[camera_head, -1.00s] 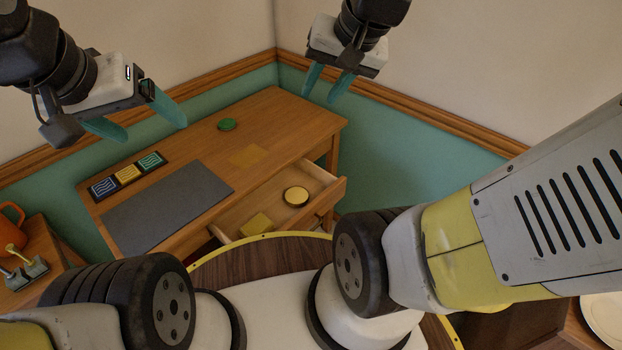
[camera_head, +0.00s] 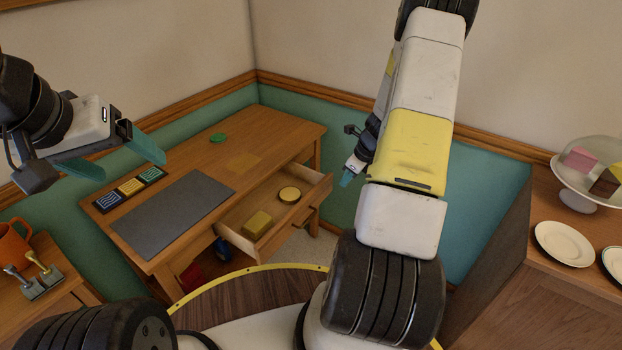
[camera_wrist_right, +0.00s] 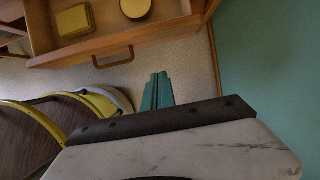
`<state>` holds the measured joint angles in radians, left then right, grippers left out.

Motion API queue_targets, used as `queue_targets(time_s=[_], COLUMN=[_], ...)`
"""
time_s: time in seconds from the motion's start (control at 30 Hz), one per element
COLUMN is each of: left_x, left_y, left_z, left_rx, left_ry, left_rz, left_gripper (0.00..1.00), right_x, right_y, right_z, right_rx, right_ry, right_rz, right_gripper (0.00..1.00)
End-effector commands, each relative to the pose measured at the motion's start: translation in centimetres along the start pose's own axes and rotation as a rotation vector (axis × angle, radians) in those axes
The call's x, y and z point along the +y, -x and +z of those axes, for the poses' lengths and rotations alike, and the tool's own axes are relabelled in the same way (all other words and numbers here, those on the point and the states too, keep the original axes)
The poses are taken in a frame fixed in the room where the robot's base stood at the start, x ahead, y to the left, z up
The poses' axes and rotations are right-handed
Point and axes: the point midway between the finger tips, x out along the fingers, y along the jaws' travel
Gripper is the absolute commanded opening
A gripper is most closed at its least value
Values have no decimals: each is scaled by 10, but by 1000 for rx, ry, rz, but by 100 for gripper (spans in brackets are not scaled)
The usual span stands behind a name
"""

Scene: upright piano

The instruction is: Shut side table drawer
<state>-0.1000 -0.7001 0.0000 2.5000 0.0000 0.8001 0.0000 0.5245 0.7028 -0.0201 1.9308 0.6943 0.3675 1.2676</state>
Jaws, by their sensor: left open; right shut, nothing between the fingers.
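The wooden side table (camera_head: 283,131) stands against the green wall. Its drawer (camera_head: 316,190) is pulled out and holds a yellow block (camera_head: 257,223) and a round yellow tin (camera_head: 290,194). In the right wrist view the drawer front (camera_wrist_right: 160,36) has a bar handle (camera_wrist_right: 113,59). My right gripper (camera_head: 347,179) is shut and empty, right of the drawer and partly hidden by my own arm. Its closed fingers (camera_wrist_right: 158,90) point toward the drawer front, apart from it. My left gripper (camera_head: 122,161) is open and empty above the table's left end.
A grey mat (camera_head: 178,212), a strip of patterned tiles (camera_head: 130,187) and a green disc (camera_head: 218,138) lie on the tabletop. An orange mug (camera_head: 14,246) stands at left. Plates (camera_head: 563,243) and a domed cake stand (camera_head: 592,172) occupy the right cabinet. Floor shows beside the drawer.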

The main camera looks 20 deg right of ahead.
Motion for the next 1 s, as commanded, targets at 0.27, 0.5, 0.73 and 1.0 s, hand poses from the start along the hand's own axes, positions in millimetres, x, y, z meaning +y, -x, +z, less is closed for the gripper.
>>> queue_targets(time_s=[0.27,0.5,0.73,1.0], left_x=[0,0,0,0], left_y=[0,0,0,0], left_z=[0,0,0,0], left_rx=[0,0,0,0], left_ry=[0,0,0,0], left_rz=[0,0,0,0], left_gripper=[81,81,81,81], right_x=[0,0,0,-1], right_y=[-34,-86,-111,-118], right_z=[-3,-4,19,35], right_rx=[1,2,0,1], right_ry=[-20,-18,-9,-14], right_rz=[5,4,1,1], right_gripper=[0,0,0,0])
